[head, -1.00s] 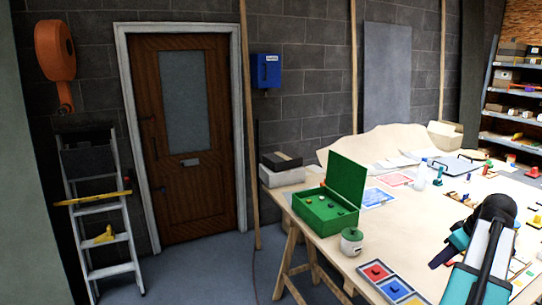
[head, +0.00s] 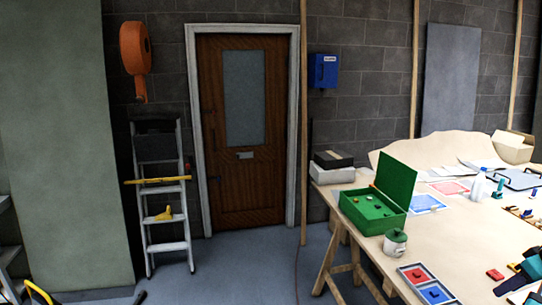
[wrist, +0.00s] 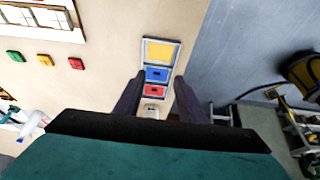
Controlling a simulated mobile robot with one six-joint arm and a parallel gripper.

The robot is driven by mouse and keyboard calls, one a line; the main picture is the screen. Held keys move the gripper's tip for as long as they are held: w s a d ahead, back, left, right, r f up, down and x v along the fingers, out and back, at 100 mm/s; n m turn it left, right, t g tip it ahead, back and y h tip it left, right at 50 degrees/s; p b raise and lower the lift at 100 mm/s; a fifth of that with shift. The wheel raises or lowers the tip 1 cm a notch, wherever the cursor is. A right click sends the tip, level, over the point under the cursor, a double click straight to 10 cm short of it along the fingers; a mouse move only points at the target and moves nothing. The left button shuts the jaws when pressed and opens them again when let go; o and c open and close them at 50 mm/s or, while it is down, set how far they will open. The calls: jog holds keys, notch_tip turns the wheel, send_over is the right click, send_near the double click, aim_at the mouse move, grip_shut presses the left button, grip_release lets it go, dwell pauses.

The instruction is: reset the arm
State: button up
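My gripper (wrist: 158,84) shows in the wrist view with its two dark fingers apart and nothing held between them. Below and beyond the fingers is a tray (wrist: 143,58) with yellow, blue and red compartments on the table. The blue and red compartments each hold a piece; none is clear in the yellow one. In the head view the tray (head: 405,277) is cut by the bottom edge. Part of my teal arm shows at the lower right edge there.
The wooden table (head: 450,240) bears an open green box (head: 370,224), a lidded jar (head: 395,243) and scattered pieces. In the wrist view green (wrist: 14,57), yellow (wrist: 45,60) and red (wrist: 76,63) pieces lie left of the tray. A stepladder (head: 165,215) and door (head: 245,150) stand left.

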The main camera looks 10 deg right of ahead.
jog(key=w+a+f+n+g+y+b, duration=0.1)
jog(key=w+a+f+n+y+b, duration=0.2)
jog(key=w+a+f, duration=1.15)
jog(key=w+a+f+n+g+y+b, duration=0.1)
jog(key=w+a+f+g, duration=0.1)
jog(key=a+f, duration=0.8)
jog(key=w+a+f+n+g+y+b, duration=0.1)
jog(key=w+a+f+n+g, duration=0.1)
jog(key=a+f, duration=0.8)
jog(key=s+a+f+g+b, duration=0.1)
jog(key=s+a+f, duration=0.2)
jog(key=a+f, duration=0.25)
jog(key=s+a+f+g+h+b, duration=0.1)
jog(key=s+a+f+g, duration=0.15)
jog(key=a+f, duration=0.35)
jog(key=s+a+f+b, duration=0.1)
jog(key=s+a+f, duration=0.25)
jog(key=a, duration=0.35)
jog(key=s+a+f+m+g+h+b, duration=0.1)
jog(key=s+a+f+m+h, duration=0.1)
jog(key=s+f, duration=0.5)
jog(key=s+a+f+m+h+b, duration=0.1)
jog(key=s+a+f+m+h, duration=0.1)
jog(key=s+f, duration=0.4)
jog(key=s+a+m, duration=0.1)
jog(key=s, duration=0.2)
jog(key=shift+s+a+f+m+g, duration=0.25)
jog(key=shift+f+m+g, duration=0.1)
jog(key=shift+m, duration=0.05)
